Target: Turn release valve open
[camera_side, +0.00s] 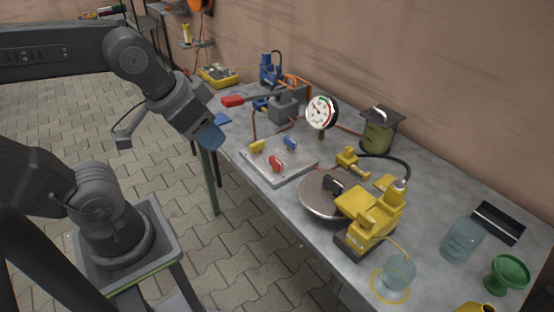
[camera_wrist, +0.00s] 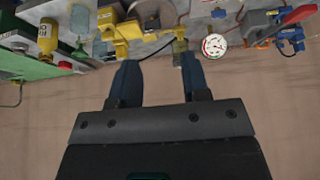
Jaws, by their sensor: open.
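A grey plate (camera_side: 292,170) on the bench carries three small valve handles: a yellow one (camera_side: 257,147), a blue one (camera_side: 291,143) and a red one (camera_side: 276,163). I cannot tell from the pictures which handle is the release valve. My gripper (camera_side: 212,140) is in the air to the left of the plate, past the bench edge, and touches nothing. In the wrist view my gripper (camera_wrist: 158,64) shows two dark blue fingers spread apart with nothing between them. That view is upside down and faces the wall and bench.
A long red lever (camera_side: 233,101) sticks out at the left of the bench. A pressure gauge (camera_side: 321,112) stands behind the plate. A round metal disc (camera_side: 312,200) and a yellow machine (camera_side: 370,215) stand to the right. Glass jars and a green bowl (camera_side: 507,273) are farther right.

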